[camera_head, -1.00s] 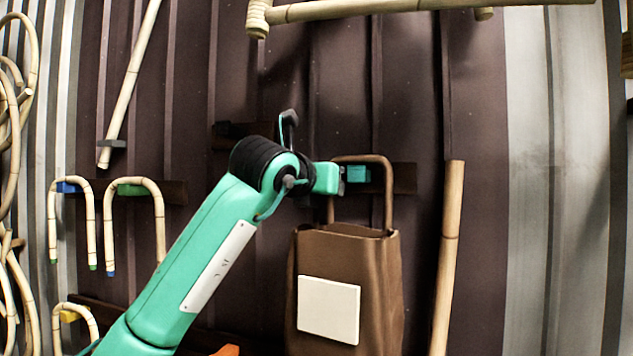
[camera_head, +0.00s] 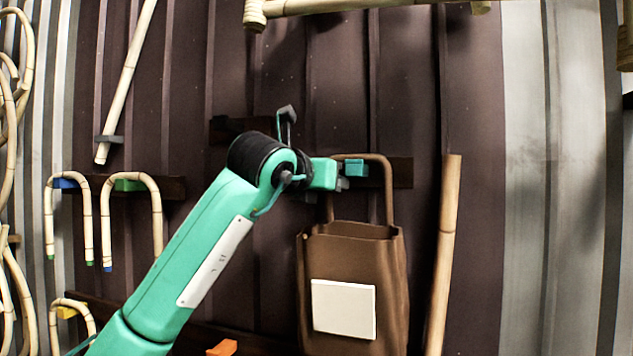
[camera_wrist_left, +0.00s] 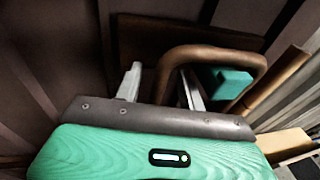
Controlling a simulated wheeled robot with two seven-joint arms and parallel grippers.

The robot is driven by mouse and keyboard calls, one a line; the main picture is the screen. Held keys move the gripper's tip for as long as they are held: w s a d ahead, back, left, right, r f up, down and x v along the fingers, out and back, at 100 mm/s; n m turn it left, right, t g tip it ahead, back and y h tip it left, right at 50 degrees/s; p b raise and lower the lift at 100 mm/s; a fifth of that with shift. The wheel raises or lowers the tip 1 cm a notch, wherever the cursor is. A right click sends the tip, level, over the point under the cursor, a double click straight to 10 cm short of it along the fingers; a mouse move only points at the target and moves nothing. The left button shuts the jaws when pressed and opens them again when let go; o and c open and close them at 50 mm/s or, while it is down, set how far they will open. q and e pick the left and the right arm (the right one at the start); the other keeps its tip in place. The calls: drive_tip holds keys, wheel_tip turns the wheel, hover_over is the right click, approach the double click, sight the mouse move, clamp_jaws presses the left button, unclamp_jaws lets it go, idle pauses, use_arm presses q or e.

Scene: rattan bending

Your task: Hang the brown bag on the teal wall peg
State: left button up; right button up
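The brown bag (camera_head: 395,275), with a white square patch, is upright against the wall. Its handle (camera_head: 389,190) rises as a loop around the teal peg (camera_head: 356,168), with the handle's top bar just above the peg. In the left wrist view the teal peg (camera_wrist_left: 232,82) shows inside the loop of the handle (camera_wrist_left: 215,53); whether they touch is hard to tell. My left gripper (camera_wrist_left: 160,85) is at the handle's left leg, its fingers apart on either side with a gap visible. In the head view my left gripper (camera_head: 338,183) is partly hidden. My right gripper is not in view.
Blue (camera_head: 66,183), green (camera_head: 130,185) and yellow (camera_head: 67,312) pegs with bent rattan canes are at left. An orange block (camera_head: 222,348) is low beside my arm. A straight pole (camera_head: 444,250) stands right of the bag. A rattan bar (camera_head: 350,7) crosses the top.

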use_arm(q)
drive_tip(key=shift+s+a, duration=0.1)
drive_tip(key=b+v, duration=0.6)
drive_tip(key=v, duration=0.8)
drive_tip(key=s+a+b, duration=0.2)
drive_tip(key=s+b, duration=0.2)
drive_tip(key=s, duration=0.4)
drive_tip(key=shift+s+a, duration=0.2)
drive_tip(key=shift+a, duration=0.15)
idle(0.4)
